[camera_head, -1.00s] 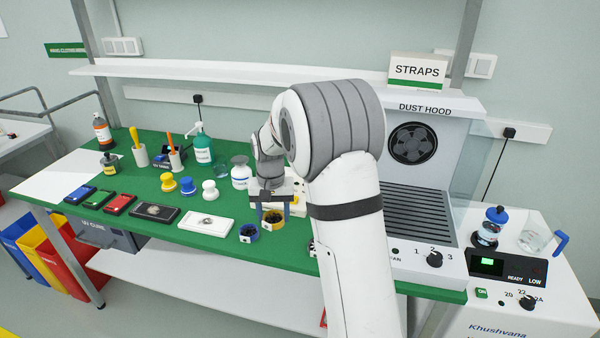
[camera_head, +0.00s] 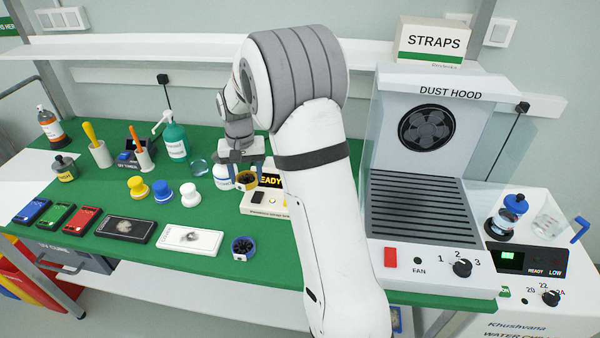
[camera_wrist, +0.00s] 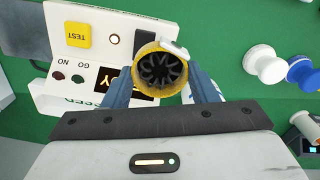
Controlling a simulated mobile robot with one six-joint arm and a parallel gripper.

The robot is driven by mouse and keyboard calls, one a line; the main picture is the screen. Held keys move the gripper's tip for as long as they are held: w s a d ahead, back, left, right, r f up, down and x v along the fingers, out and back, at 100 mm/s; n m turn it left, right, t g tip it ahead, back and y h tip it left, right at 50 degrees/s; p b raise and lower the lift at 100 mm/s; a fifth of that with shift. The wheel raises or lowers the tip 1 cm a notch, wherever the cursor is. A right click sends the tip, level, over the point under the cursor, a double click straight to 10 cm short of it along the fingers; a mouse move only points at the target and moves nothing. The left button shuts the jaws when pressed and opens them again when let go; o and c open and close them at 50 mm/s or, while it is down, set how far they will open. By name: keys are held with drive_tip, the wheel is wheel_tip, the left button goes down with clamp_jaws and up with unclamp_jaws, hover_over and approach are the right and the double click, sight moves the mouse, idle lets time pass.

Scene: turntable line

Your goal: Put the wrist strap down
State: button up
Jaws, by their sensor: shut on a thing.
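The wrist strap, a yellow coil with a dark ribbed inside, is between my gripper's two fingers. The yellow strap shows in the head view (camera_head: 241,184) and in the wrist view (camera_wrist: 161,92), with a pale piece at its rim. My gripper (camera_head: 245,172) is shut on it, in front of the white tester box (camera_head: 262,207) with its lit display. In the wrist view, my gripper (camera_wrist: 160,82) has a finger on each side of the strap, and the tester's TEST button (camera_wrist: 77,36) shows beside it. A second strap, blue with a dark inside (camera_head: 243,247), lies on the green mat (camera_head: 205,215).
White and black phones (camera_head: 190,240) lie left of the blue strap. Yellow, blue and white knobs (camera_head: 162,190) and bottles (camera_head: 175,138) stand behind. The dust hood (camera_head: 430,210) is right of my arm. The STRAPS box (camera_head: 432,42) is above it. Bare mat lies around the blue strap.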

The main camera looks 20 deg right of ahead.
drive_tip(key=shift+n, duration=0.7)
drive_tip(key=w+d, duration=0.1)
drive_tip(key=d, duration=0.1)
drive_tip(key=w+d, duration=0.1)
drive_tip(key=d, duration=0.2)
drive_tip(key=w+d, duration=0.2)
drive_tip(key=d, duration=0.1)
drive_tip(key=shift+w+r+b, duration=0.1)
drive_tip(key=shift+r+b, duration=0.15)
drive_tip(key=shift+b, duration=0.05)
drive_tip(key=w+d+n, duration=0.2)
drive_tip(key=w+d, duration=0.1)
drive_tip(key=d, duration=0.7)
drive_tip(key=f, duration=0.4)
drive_tip(key=shift+s+d+f, duration=0.2)
drive_tip(key=shift+d, duration=0.15)
drive_tip(key=shift+f, duration=2.25)
